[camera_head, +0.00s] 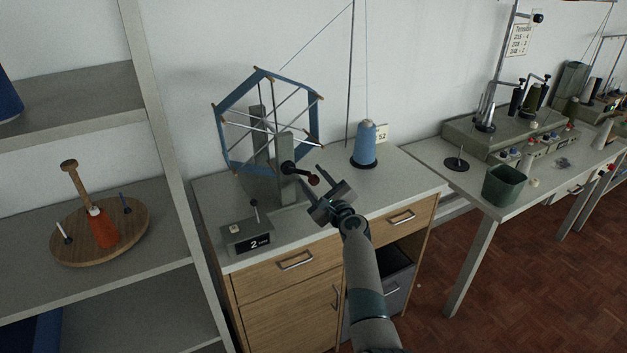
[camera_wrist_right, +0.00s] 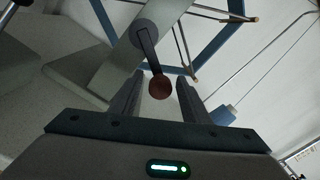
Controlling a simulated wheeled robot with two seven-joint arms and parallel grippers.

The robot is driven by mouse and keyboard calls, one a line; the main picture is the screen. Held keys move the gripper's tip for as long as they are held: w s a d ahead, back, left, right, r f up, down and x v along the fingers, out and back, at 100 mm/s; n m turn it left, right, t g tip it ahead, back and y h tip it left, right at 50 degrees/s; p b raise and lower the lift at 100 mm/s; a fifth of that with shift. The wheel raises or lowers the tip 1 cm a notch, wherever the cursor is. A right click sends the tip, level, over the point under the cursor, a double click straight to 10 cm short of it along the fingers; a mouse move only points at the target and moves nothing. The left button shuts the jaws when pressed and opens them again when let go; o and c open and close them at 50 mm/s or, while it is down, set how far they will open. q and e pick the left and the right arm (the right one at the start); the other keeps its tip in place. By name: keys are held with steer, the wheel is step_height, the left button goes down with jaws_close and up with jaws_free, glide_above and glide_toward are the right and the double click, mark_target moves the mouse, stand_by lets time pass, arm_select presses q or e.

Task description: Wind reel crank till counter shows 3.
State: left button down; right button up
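The reel (camera_head: 268,122) has a blue polygonal frame with thin spokes and stands on the wooden cabinet's grey top. Its crank (camera_head: 297,171) has a dark hub and a short arm ending in a red-brown knob (camera_head: 314,180), pointing right and slightly down. The counter (camera_head: 248,240) is a small grey box whose display reads 2. My right gripper (camera_head: 318,187) is at the knob. In the right wrist view the knob (camera_wrist_right: 160,87) sits between the tips of two open fingers (camera_wrist_right: 158,97), with gaps on both sides. My left gripper is not in view.
A blue thread cone (camera_head: 365,145) stands right of the reel, beside a thin upright rod. A small lever rises from the counter box. Shelves with a round wooden board (camera_head: 90,240) are at left. Another table with machines and a green bin (camera_head: 503,186) is at right.

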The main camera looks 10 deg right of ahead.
steer(key=shift+s, duration=0.15)
steer(key=shift+s+d+p, duration=0.25)
steer(key=shift+s+p, duration=0.3)
steer(key=shift+p, duration=0.05)
steer(key=p+v, duration=0.6)
steer(key=v, duration=1)
steer(key=shift+f, duration=0.2)
